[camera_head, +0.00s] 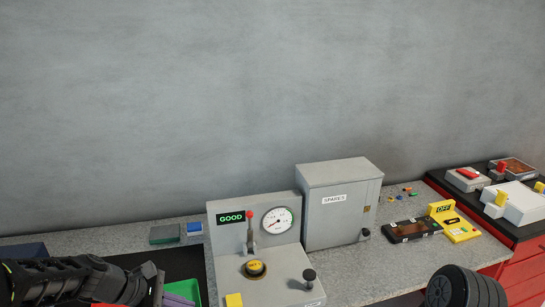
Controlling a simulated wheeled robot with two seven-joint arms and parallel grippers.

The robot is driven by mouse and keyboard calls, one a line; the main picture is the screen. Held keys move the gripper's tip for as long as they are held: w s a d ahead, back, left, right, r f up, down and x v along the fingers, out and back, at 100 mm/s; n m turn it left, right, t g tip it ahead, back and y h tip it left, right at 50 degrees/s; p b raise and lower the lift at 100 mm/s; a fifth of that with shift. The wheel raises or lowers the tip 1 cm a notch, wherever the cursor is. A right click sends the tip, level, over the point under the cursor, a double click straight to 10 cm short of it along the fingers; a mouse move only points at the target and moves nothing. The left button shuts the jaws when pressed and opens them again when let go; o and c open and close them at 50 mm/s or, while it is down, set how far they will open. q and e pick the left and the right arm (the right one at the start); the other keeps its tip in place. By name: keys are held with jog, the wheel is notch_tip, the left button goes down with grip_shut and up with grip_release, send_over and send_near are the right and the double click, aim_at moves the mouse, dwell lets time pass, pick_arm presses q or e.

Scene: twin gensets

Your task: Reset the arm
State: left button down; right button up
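My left arm (70,281) comes in from the lower left and lies low over the bench. Its dark front end (145,280) is near a green tray (186,289); the fingers cannot be made out there. A rounded black part of my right arm (462,287) shows at the bottom right edge. My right gripper is out of the picture.
A grey control panel (226,245) has a GOOD display, a gauge (278,220), a red-tipped lever (250,228) and a yellow-black knob (254,268). A grey SPARES cabinet (335,215) stands beside it. A yellow OFF block (441,210) and red benches are at right.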

pick_arm(q)
jog(key=s+f+m+y, duration=0.2)
jog(key=s+f+m, duration=0.15)
jog(key=f, duration=0.55)
jog(key=s+f+m+y, duration=0.2)
jog(key=f+m, duration=0.3)
jog(key=f, duration=0.5)
jog(key=s+d+f+m+g+b, duration=0.1)
jog(key=s+d+f+m, duration=0.3)
jog(key=s, duration=0.5)
jog(key=s+d+f+m+g+b, duration=0.1)
jog(key=s+d+f+m+g, duration=0.1)
jog(key=s+d+f, duration=0.6)
jog(key=shift+s+d+f+m+g, duration=0.15)
jog(key=shift+s+d+m+g, duration=0.25)
jog(key=shift+s+d+m, duration=0.4)
